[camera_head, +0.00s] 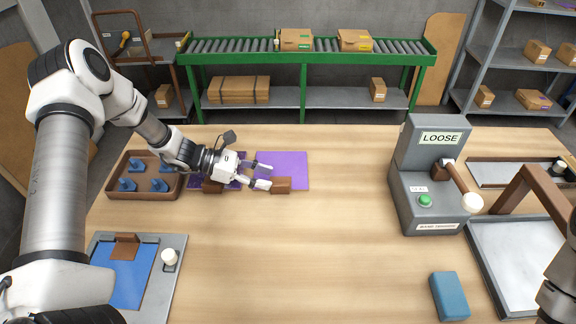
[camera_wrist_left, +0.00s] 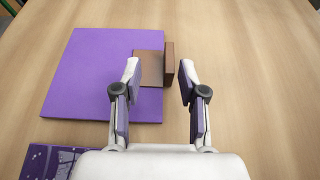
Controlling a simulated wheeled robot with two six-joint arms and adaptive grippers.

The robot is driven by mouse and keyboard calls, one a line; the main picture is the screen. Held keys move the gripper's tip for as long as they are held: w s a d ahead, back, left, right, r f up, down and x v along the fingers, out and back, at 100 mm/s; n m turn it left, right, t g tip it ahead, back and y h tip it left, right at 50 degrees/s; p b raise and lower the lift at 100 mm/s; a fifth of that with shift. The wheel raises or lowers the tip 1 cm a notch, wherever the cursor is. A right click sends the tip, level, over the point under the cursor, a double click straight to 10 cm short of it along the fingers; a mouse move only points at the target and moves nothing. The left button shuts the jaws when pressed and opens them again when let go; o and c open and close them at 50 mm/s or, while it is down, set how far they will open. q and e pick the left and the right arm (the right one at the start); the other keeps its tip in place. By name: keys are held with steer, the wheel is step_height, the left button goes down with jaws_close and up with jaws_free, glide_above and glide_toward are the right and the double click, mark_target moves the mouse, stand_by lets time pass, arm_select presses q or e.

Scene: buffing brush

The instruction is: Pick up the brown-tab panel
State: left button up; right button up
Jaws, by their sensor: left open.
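A plain purple panel (camera_head: 288,165) lies flat on the table, with a brown tab (camera_head: 281,185) at its near edge. In the left wrist view the panel (camera_wrist_left: 85,75) lies left of centre, and the tab's upright plate (camera_wrist_left: 169,65) stands at its edge. My left gripper (camera_head: 267,176) is open and empty, its fingertips (camera_wrist_left: 160,73) on either side of the upright plate. I cannot tell whether they touch it. A second purple panel (camera_wrist_left: 45,160), with white speckles, lies partly hidden under my left gripper. My right gripper is not in view.
A brown tray (camera_head: 145,195) with blue pegs stands at left. A grey fixture (camera_head: 172,285) at front left holds a blue panel (camera_head: 130,280) with a brown tab. A grey machine (camera_head: 430,170) marked LOOSE and a blue block (camera_head: 450,296) stand at right. The table's middle is clear.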

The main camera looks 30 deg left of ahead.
mark_target(278, 184)
arm_select(q)
steer(key=shift+s+d+f, duration=0.1)
steer(key=shift+s+d, duration=0.15)
steer(key=shift+d, duration=0.35)
steer(key=shift+s+d+f, duration=0.1)
steer(key=shift+s+d, duration=0.1)
steer(key=shift+d, duration=0.4)
steer(key=shift+w+d+f+p, duration=0.4)
steer(key=shift+w+d+f, duration=0.45)
steer(key=shift+d+f, duration=0.1)
steer(key=shift+w+d+f, duration=0.15)
steer(key=shift+w+d, duration=0.05)
steer(key=shift+s, duration=0.2)
jaws_close()
steer(key=shift+w+r, duration=0.1)
steer(key=shift+r, duration=0.15)
